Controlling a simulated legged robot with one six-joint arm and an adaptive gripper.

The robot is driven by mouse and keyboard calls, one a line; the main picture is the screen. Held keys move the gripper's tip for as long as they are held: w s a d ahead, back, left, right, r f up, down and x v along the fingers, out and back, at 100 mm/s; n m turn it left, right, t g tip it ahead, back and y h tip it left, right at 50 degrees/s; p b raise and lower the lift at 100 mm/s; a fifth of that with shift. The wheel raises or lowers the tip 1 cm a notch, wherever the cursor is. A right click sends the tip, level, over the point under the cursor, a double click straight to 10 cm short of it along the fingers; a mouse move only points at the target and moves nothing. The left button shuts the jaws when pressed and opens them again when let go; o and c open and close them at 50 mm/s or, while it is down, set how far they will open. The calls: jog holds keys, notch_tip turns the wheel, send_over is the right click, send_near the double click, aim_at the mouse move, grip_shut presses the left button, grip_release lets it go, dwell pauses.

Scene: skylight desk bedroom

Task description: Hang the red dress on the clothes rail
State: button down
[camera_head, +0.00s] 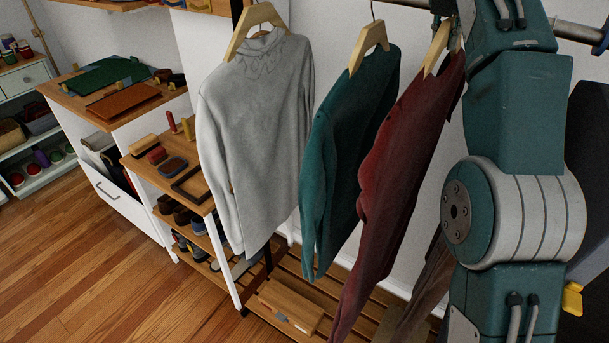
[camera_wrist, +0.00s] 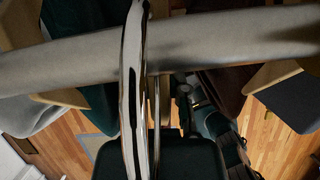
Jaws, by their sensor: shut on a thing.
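The red dress (camera_head: 403,165), dark red, hangs from a wooden hanger (camera_head: 439,47) at the right of the head view, beside my arm. It is tilted, its lower end reaching down to the left. The clothes rail (camera_head: 578,31) shows at the top right of the head view and as a thick grey bar (camera_wrist: 240,38) across the wrist view. A shiny metal hook (camera_wrist: 134,85) crosses in front of the bar; I cannot tell whether it rests on it. My gripper (camera_wrist: 160,150) is shut on the hanger's hook below the bar. The fingertips are mostly hidden.
A grey shirt (camera_head: 258,125) and a teal shirt (camera_head: 350,140) hang left of the dress. A brown garment (camera_head: 425,285) is partly hidden behind it. A slatted wooden shelf (camera_head: 335,292) lies below, with a shoe rack (camera_head: 215,200) to the left. Open floor is at lower left.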

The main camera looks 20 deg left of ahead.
aim_at(443, 52)
jog(key=shift+w+d, duration=0.25)
jog(key=shift+w, duration=0.1)
jog(key=shift+x, duration=1)
jog(key=shift+w+f, duration=0.15)
jog(key=shift+f, duration=0.55)
jog(key=shift+a, duration=0.1)
